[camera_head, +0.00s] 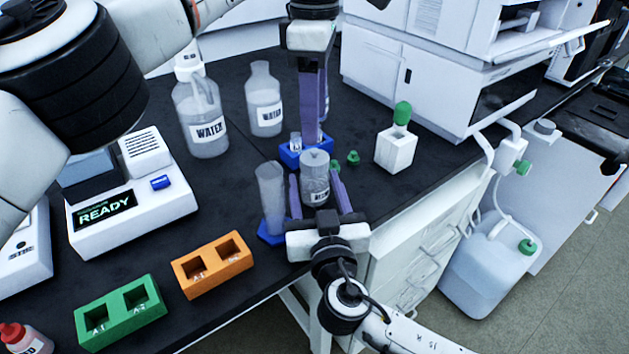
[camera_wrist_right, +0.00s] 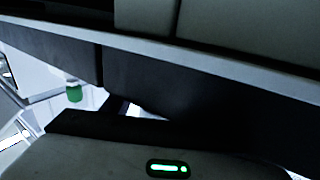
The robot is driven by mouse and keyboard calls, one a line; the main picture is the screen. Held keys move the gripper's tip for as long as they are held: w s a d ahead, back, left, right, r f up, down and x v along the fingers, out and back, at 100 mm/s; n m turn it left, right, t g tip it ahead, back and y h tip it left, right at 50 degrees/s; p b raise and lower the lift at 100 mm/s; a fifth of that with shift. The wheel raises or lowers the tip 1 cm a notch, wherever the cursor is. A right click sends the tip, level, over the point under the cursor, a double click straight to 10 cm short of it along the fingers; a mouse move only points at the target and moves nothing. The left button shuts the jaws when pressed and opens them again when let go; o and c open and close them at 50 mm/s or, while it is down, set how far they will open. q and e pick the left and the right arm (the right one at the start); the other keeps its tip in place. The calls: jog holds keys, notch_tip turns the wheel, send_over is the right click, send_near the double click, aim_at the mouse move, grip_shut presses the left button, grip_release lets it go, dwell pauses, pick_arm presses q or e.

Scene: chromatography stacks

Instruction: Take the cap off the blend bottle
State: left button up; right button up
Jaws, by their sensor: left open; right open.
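A clear bottle (camera_head: 316,190) with a partly hidden label, likely the blend bottle, stands upright near the bench's front edge. Its top looks grey, with no green cap on it. A small green cap (camera_head: 353,158) lies on the bench just right of the bottle. My right gripper (camera_head: 314,182) is open, with a purple finger on each side of the bottle; I cannot tell whether they touch it. My left gripper (camera_head: 312,138) is open and points down just behind the bottle, beside a blue holder (camera_head: 291,157). The right wrist view is mostly dark surfaces and does not show the bottle.
A clear cylinder (camera_head: 270,195) on a blue base stands left of the bottle. Two water bottles (camera_head: 201,118) (camera_head: 265,98) stand behind. Orange (camera_head: 213,266) and green (camera_head: 121,312) racks lie front left.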

jog(key=shift+w, duration=0.4)
jog(key=shift+c, duration=0.5)
